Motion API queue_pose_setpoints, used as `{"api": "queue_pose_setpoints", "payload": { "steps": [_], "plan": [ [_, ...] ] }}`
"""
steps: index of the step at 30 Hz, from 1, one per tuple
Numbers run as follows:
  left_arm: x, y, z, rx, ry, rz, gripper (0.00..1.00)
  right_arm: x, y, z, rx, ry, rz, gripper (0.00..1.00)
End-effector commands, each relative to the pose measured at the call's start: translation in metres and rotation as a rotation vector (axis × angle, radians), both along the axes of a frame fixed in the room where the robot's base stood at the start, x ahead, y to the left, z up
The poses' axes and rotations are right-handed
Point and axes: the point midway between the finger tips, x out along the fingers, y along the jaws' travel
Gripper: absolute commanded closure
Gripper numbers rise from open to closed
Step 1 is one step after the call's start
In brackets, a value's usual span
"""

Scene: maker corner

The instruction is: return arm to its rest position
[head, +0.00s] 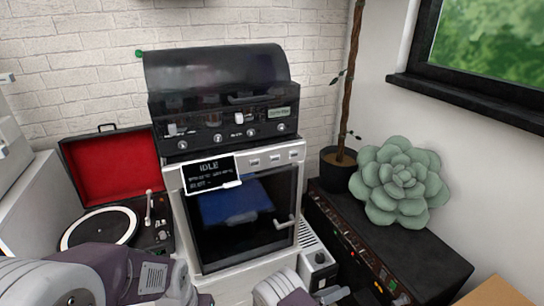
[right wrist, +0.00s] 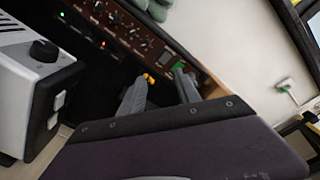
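My right arm enters at the bottom of the head view, and its gripper (head: 334,295) is low in front of the black amplifier's panel. In the right wrist view its two grey fingers (right wrist: 161,90) stand apart with nothing held between them. They point toward the amplifier panel (right wrist: 125,30); I cannot tell how close they are. My left arm comes in from the lower left of the head view, and its gripper fingers do not show.
A white machine (head: 240,262) with a glass door and an "IDLE" display stands at centre, a black-lidded unit (head: 215,85) on top. A record player (head: 110,165) stands left.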

Motion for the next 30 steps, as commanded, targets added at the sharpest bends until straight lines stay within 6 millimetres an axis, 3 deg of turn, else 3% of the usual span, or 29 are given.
{"api": "queue_pose_setpoints", "payload": {
  "steps": [5, 10, 17, 20, 24, 26, 30],
  "plan": [
    [0.0, 0.0, 0.0, 0.0, 0.0, 0.0, 0.53, 0.017, -0.015, 0.026, 0.048, -0.071, -0.071, 0.61],
    [0.0, 0.0, 0.0, 0.0, 0.0, 0.0, 0.53, 0.032, -0.029, 0.066, 0.098, -0.153, -0.136, 0.61],
    [0.0, 0.0, 0.0, 0.0, 0.0, 0.0, 0.53, 0.019, -0.069, 0.128, 0.201, -0.257, -0.325, 0.61],
    [0.0, 0.0, 0.0, 0.0, 0.0, 0.0, 0.53, -0.003, -0.09, 0.151, 0.302, -0.325, -0.454, 0.61],
    [0.0, 0.0, 0.0, 0.0, 0.0, 0.0, 0.53, -0.06, -0.111, 0.171, 0.536, -0.5, -0.72, 0.61],
    [0.0, 0.0, 0.0, 0.0, 0.0, 0.0, 0.53, -0.087, -0.11, 0.172, 0.653, -0.603, -0.85, 0.61],
    [0.0, 0.0, 0.0, 0.0, 0.0, 0.0, 0.53, -0.136, -0.086, 0.164, 0.894, -0.862, -1.139, 0.61]
  ]
}}
